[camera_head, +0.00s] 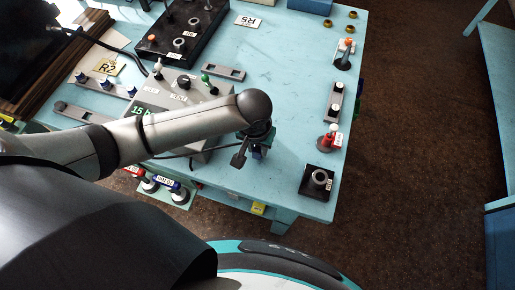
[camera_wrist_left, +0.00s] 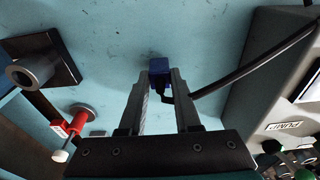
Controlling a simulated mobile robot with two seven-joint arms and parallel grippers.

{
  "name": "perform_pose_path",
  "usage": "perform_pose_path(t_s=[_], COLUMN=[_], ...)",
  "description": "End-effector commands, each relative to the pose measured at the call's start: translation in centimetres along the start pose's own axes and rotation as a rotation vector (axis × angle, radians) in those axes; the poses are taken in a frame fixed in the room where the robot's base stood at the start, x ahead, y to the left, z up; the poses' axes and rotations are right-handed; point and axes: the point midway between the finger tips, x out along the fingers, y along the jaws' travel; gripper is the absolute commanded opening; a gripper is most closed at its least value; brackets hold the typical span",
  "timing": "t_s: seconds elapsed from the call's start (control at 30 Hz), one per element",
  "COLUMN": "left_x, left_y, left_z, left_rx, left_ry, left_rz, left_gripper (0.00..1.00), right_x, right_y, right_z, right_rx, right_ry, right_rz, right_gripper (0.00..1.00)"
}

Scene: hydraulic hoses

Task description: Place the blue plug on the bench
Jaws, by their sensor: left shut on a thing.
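My left gripper (camera_head: 256,146) hangs over the front part of the light blue bench (camera_head: 290,85). In the left wrist view its two fingers (camera_wrist_left: 161,88) are shut on the blue plug (camera_wrist_left: 159,65), which sits between the fingertips. The plug's blue end points toward the bench top; I cannot tell whether it touches. In the head view the plug is mostly hidden by the gripper and wrist. My right gripper is not in view.
A black block with a grey ring (camera_head: 320,180) stands at the bench's near right corner. A red-handled part (camera_head: 327,139) is behind it. A grey control box (camera_head: 180,92) is left of the gripper, with a dark cable (camera_wrist_left: 255,66) beside it. Bare bench lies behind and right.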

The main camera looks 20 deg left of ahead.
Motion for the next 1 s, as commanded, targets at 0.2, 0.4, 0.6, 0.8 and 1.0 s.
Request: perform_pose_path(t_s=[0.2, 0.4, 0.6, 0.8, 1.0], left_x=[0.99, 1.06, 1.18, 1.17, 1.06], left_y=[0.06, 0.06, 0.07, 0.05, 0.02], left_z=[0.13, 0.16, 0.17, 0.16, 0.12], left_rx=[0.001, 0.001, 0.001, 0.001, 0.001], left_ry=[0.001, 0.0, 0.0, 0.0, 0.001], left_rz=[0.002, 0.002, 0.002, 0.001, 0.001], left_gripper=[0.0, 0.0, 0.47, 0.61, 0.61], right_x=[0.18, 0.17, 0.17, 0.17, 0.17], right_y=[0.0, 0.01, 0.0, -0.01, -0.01], right_z=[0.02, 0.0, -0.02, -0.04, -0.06], right_rx=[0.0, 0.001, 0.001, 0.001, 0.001], right_ry=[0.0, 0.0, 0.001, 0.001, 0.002], right_rz=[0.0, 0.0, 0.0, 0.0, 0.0], right_gripper=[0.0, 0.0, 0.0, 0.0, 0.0])
